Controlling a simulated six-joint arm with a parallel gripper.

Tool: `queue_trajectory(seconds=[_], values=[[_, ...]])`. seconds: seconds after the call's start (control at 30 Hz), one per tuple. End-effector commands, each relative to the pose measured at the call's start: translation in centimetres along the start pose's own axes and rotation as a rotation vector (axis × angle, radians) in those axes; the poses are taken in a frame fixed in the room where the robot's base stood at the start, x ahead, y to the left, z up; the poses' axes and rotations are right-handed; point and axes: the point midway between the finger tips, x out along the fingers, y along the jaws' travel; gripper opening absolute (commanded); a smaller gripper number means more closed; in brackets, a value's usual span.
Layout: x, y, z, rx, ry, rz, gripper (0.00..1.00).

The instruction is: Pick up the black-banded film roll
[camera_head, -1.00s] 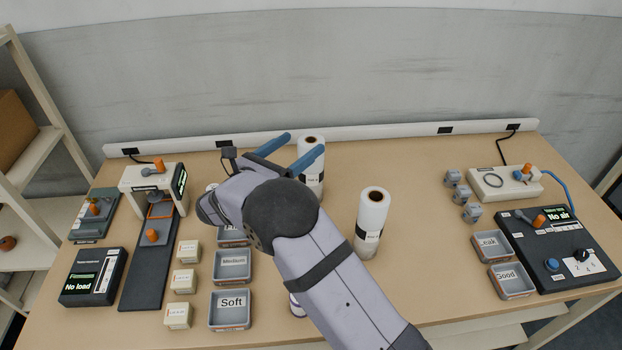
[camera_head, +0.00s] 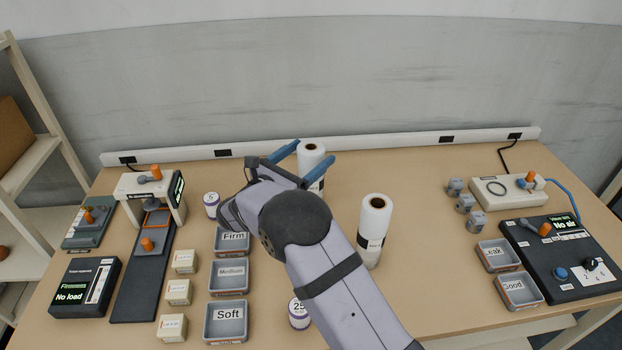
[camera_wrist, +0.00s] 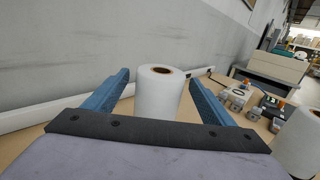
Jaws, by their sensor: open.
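Two upright white film rolls stand on the table. The back roll (camera_head: 311,157) is between the two blue fingers of my open gripper (camera_head: 315,150); its lower part is mostly hidden by the gripper. In the wrist view this back roll (camera_wrist: 158,98) stands between the fingers (camera_wrist: 160,78), with a gap to the right finger; contact on the left is unclear. The front roll (camera_head: 375,220) stands right of my arm and carries a label with a black part low on its side. It shows at the wrist view's right edge (camera_wrist: 300,140). I cannot make out the back roll's band.
Trays marked Firm (camera_head: 233,240), Medium (camera_head: 231,272) and Soft (camera_head: 227,321) lie left of my arm. A small jar (camera_head: 299,313) stands close beside the arm. A control panel (camera_head: 565,262) is at right. A white rail (camera_head: 400,141) runs behind the rolls.

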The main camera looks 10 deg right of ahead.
Motion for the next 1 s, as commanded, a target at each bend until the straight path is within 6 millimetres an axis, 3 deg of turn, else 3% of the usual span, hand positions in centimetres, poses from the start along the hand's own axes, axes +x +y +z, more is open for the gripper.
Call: queue_trajectory(seconds=[0.4, 0.73, 0.77, 1.0], values=[[4.5, 0.0, -0.5, 0.000, 0.000, -0.003, 0.78], [5.1, 0.0, -0.6, 0.000, 0.001, -0.001, 0.78], [5.1, 0.0, -0.6, 0.000, 0.001, -0.001, 0.75], [5.1, 0.0, -0.6, 0.000, 0.001, -0.001, 0.18]])
